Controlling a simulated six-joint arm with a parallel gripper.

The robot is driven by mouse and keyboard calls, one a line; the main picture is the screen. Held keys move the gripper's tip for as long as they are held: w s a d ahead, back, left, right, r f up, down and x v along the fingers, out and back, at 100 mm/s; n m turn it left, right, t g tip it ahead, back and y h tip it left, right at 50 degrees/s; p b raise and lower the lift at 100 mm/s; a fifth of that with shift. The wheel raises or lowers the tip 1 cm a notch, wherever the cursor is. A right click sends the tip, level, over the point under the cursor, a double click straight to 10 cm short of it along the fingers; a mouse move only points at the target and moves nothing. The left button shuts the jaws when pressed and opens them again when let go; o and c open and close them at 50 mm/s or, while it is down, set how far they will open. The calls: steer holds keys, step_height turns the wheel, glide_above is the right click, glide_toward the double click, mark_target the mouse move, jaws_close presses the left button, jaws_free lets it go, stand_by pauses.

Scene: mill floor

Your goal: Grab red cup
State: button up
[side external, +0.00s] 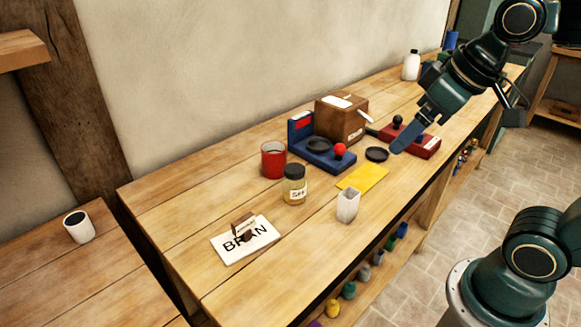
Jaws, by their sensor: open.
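The red cup (273,160) stands upright on the wooden bench, near its wall side and left of the blue device.
A labelled jar (294,185) stands close in front of the cup. Between cup and gripper are a blue device (322,158), a brown box (341,118) and a black disc (377,154). The bench left of the cup is clear.

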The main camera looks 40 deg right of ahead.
steer(key=w+n, duration=0.1)
steer(key=w, duration=0.9)
steer(key=n+g+y, duration=0.1)
steer(key=n+y, duration=0.1)
steer(key=n, duration=0.2)
glide_toward(278, 142)
steer(key=s+a+r, duration=0.1)
steer(key=s+a, duration=0.1)
steer(key=a, duration=0.1)
steer(key=x, duration=0.8)
steer(key=shift+d+f, duration=0.15)
steer(key=shift+f, duration=0.05)
steer(key=shift+f, duration=0.1)
steer(key=shift+g, duration=0.3)
steer(key=shift+x, duration=2.5)
steer(key=shift+w+d, duration=0.1)
